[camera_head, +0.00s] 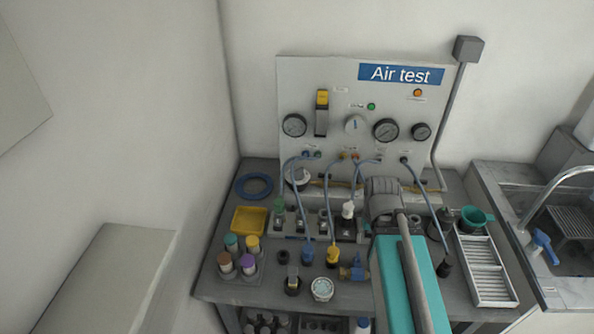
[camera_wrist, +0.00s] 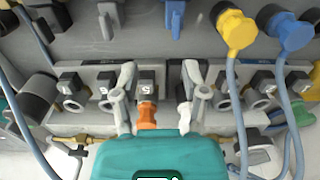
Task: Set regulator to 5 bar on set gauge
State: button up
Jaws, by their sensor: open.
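The upright panel (camera_head: 340,90) carries a pale round knob (camera_head: 355,124) with a blue mark, probably the regulator. A large gauge (camera_head: 386,130) is just right of it, a smaller gauge (camera_head: 421,132) further right, and another gauge (camera_head: 294,125) at the left. Their labels and needle readings are too small to read, so I cannot tell which is the set gauge. My gripper (camera_wrist: 157,78) is open, its two fingers apart over a row of grey valve blocks in the wrist view. An orange fitting (camera_wrist: 148,116) shows between the fingers; contact is unclear. The knob is not identifiable there.
Blue hoses (camera_head: 330,185) loop from the panel to the bench fittings. A yellow tray (camera_head: 249,220) and several capped bottles (camera_head: 238,255) stand at the left. A ribbed white tray (camera_head: 485,265) and a sink (camera_head: 570,290) are at the right.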

jog(key=o, duration=0.4)
jog(key=shift+r, duration=0.15)
jog(key=shift+c, duration=0.2)
jog(key=shift+o, duration=1.2)
jog(key=w+a+r+n+p, duration=0.1)
jog(key=w+r+p, duration=0.2)
jog(key=w, duration=0.3)
jog(key=shift+a+r+n+p, duration=0.25)
jog(key=shift+a+n+p, duration=0.1)
jog(key=shift+a+n, duration=0.05)
notch_tip(320, 180, up, 12)
jog(key=n+p, duration=0.8)
jog(key=p, duration=0.4)
send_over(299, 171)
jog(key=shift+a+f, duration=0.1)
jog(key=shift+f, duration=0.1)
jog(key=shift+f+b, duration=0.15)
jog(key=shift+b, duration=0.2)
notch_tip(299, 171, down, 14)
jog(key=b, duration=1.3)
jog(key=shift+r, duration=0.2)
